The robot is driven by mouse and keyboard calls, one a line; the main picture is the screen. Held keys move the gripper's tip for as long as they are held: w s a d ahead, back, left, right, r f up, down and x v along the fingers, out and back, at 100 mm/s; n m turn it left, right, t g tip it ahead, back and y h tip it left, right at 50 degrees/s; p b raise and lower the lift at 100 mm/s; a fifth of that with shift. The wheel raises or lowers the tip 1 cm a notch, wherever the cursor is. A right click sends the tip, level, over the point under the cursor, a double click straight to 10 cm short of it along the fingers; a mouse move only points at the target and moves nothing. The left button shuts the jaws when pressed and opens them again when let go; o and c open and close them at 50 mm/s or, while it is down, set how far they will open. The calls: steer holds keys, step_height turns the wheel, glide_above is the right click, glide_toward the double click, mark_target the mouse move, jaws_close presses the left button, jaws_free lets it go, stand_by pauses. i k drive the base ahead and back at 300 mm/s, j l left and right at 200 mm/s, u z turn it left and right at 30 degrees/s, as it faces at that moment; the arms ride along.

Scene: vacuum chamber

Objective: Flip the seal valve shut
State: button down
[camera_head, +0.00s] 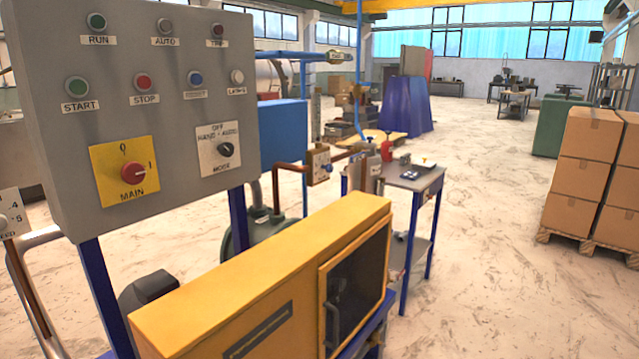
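I cannot tell for certain which part is the seal valve. My gripper is not in view.
A grey control panel (70,120) with buttons and a red main switch fills the left. A yellow cabinet (230,290) blocks the front middle. A metal bench (422,180) stands behind it. Stacked boxes (580,170) stand at right. The floor (490,260) between is clear.

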mark_target(355, 158)
steer(key=i+l, duration=0.5)
steer(key=i+l+z, duration=0.15)
steer(key=i+l, duration=0.35)
steer(key=i, duration=0.15)
